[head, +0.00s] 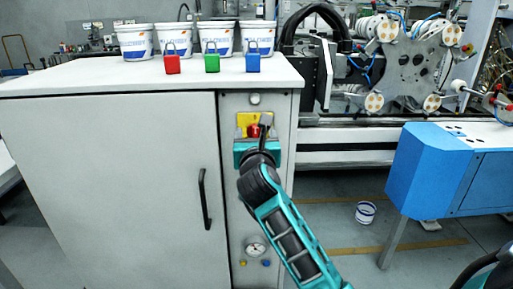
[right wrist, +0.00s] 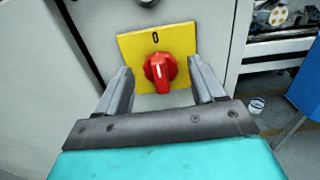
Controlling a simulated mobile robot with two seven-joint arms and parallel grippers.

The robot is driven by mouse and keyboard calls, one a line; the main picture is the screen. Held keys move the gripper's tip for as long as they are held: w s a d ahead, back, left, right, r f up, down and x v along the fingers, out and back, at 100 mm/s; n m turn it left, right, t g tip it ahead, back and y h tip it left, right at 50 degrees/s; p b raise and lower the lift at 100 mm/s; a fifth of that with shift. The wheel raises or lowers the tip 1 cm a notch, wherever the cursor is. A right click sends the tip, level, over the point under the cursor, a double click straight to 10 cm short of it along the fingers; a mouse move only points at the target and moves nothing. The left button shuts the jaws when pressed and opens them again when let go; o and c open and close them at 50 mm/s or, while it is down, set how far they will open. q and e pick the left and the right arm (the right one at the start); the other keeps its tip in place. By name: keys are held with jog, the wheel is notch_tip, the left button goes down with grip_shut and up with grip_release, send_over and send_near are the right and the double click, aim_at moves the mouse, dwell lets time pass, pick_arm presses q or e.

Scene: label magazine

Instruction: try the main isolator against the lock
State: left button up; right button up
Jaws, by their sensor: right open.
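The main isolator is a red rotary knob (right wrist: 160,70) on a yellow plate (right wrist: 180,38) marked 0 at the top, on the cabinet's narrow front panel. Its white mark points roughly up, toward the 0. In the head view the red knob (head: 253,131) is partly hidden by my gripper. My right gripper (right wrist: 160,76) is open, with one finger on each side of the knob and gaps showing between; it also shows in the head view (head: 255,140). No lock shows on the isolator. Red (head: 172,65), green (head: 212,63) and blue (head: 252,63) padlocks stand on the cabinet top. My left gripper is out of view.
The cabinet (head: 110,150) has a black door handle (head: 204,200) left of my arm and a gauge (head: 256,247) low on the panel. Several white tubs (head: 135,42) stand behind the padlocks. A blue unit (head: 430,170) is at right; a small bucket (head: 365,212) is on the floor.

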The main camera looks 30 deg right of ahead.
jog(key=v, duration=1.2)
